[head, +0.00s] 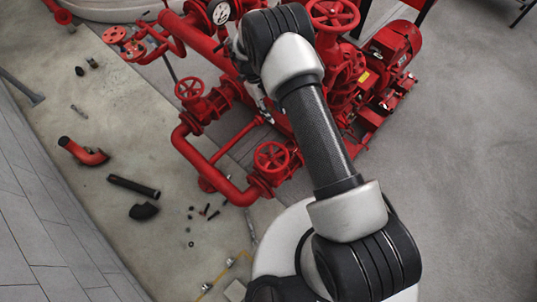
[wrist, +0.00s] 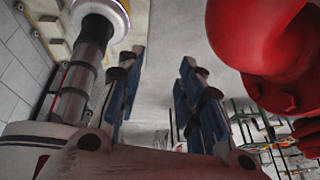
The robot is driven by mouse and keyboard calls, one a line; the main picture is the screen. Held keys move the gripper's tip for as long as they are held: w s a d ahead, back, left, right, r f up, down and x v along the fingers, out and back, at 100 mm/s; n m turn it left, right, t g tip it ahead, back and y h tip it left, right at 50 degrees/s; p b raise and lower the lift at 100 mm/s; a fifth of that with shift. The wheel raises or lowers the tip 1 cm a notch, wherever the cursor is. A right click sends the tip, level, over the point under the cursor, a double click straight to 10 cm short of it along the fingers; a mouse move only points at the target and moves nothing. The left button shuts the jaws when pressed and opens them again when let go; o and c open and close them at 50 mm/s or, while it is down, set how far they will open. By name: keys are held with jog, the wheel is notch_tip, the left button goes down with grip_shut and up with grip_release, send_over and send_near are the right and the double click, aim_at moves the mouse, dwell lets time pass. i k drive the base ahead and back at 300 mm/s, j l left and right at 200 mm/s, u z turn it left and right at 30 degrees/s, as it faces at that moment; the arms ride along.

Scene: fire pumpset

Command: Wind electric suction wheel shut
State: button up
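Several red handwheels show on the red pumpset in the head view. One large wheel (head: 333,12) is at the top, beside the red motor (head: 398,45). A smaller wheel (head: 190,88) is at the left, and another (head: 271,157) is lower, near the bent pipe. I cannot tell which is the electric suction wheel. My gripper (head: 262,105) is left of my arm, above the pipework, partly hidden by the arm. In the wrist view my gripper (wrist: 162,75) has its two blue-padded fingers apart, with nothing between them. No wheel is clear in that view.
A large rounded red casing (wrist: 270,45) fills the upper right of the wrist view, close to the fingers. A red elbow pipe (head: 82,152), a black pipe (head: 134,187) and small parts lie on the floor. The floor at the right (head: 470,170) is clear.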

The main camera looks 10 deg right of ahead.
aim_at(271, 157)
jog(key=k+l, duration=0.1)
jog(key=l, duration=1.75)
